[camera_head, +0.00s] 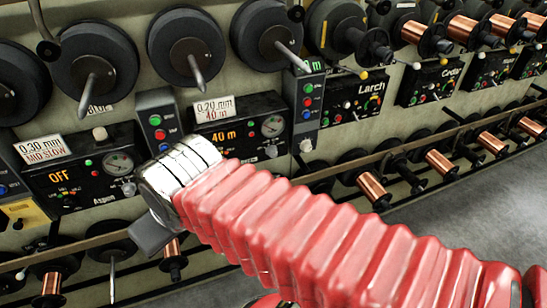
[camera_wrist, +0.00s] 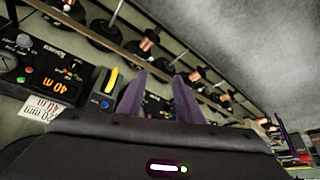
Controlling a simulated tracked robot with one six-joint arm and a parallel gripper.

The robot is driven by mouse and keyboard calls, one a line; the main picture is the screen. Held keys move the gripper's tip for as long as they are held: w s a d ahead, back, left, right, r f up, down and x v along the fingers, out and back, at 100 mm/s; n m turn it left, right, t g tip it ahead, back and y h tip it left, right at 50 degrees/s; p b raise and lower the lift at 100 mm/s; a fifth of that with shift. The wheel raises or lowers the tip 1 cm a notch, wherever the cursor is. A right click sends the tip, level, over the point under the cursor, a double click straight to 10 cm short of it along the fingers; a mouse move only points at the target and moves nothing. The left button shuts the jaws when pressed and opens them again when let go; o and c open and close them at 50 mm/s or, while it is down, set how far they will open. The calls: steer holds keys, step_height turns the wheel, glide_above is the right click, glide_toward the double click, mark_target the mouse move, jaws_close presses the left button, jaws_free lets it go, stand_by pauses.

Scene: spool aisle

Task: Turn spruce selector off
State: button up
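Several dark control panels stand along the wall; I cannot read the name Spruce on any. The panel behind my wrist (camera_head: 246,128) shows 40 m in orange, has a gauge, and its name is too small to read. It also shows upside down in the wrist view (camera_wrist: 42,66). A yellow handle (camera_wrist: 111,81) sits beside its display there, left of my fingers; it is hidden in the head view. My gripper (camera_wrist: 157,96) has two purple fingers apart with nothing held between them.
The Aspen panel (camera_head: 82,170) reads OFF at left; the Larch panel (camera_head: 354,97) is at right. Button boxes (camera_head: 160,124) stand between panels. Spools with protruding spindles line the wall above; a rail with copper spools (camera_head: 373,188) runs below. The floor (camera_head: 470,185) is clear.

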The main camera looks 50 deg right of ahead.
steer(key=shift+o, duration=1.4)
steer(key=shift+w+d, duration=0.3)
steer(key=shift+w, duration=0.1)
steer(key=shift+o, duration=0.2)
steer(key=w+d+f+m+t+h, duration=0.2)
steer(key=w+d+f+m+h, duration=0.1)
steer(key=w+d, duration=0.9)
steer(key=shift+d+f, duration=0.55)
steer(key=shift+d, duration=0.3)
steer(key=w+d+f+m+t+h, duration=0.1)
steer(key=w+d+f, duration=0.1)
steer(key=d+f, duration=0.35)
steer(key=w+d+f+m+t+h, duration=0.1)
steer(key=w+d+f+m, duration=0.15)
steer(key=d, duration=0.65)
steer(key=s+d+f+m+t+h, duration=0.1)
steer(key=s+d+f+m+t, duration=0.2)
steer(key=d+f, duration=0.6)
steer(key=s+d+f+m+t+h, duration=0.1)
steer(key=s+d+f+m, duration=0.1)
steer(key=s, duration=0.4)
steer(key=s+d+f+m+t+h, duration=0.1)
steer(key=s+d+f+m+h, duration=0.1)
steer(key=s, duration=0.4)
steer(key=shift+d+m+t, duration=0.4)
steer(key=shift+d+m, duration=0.05)
steer(key=shift+d, duration=0.05)
steer(key=shift+f, duration=0.1)
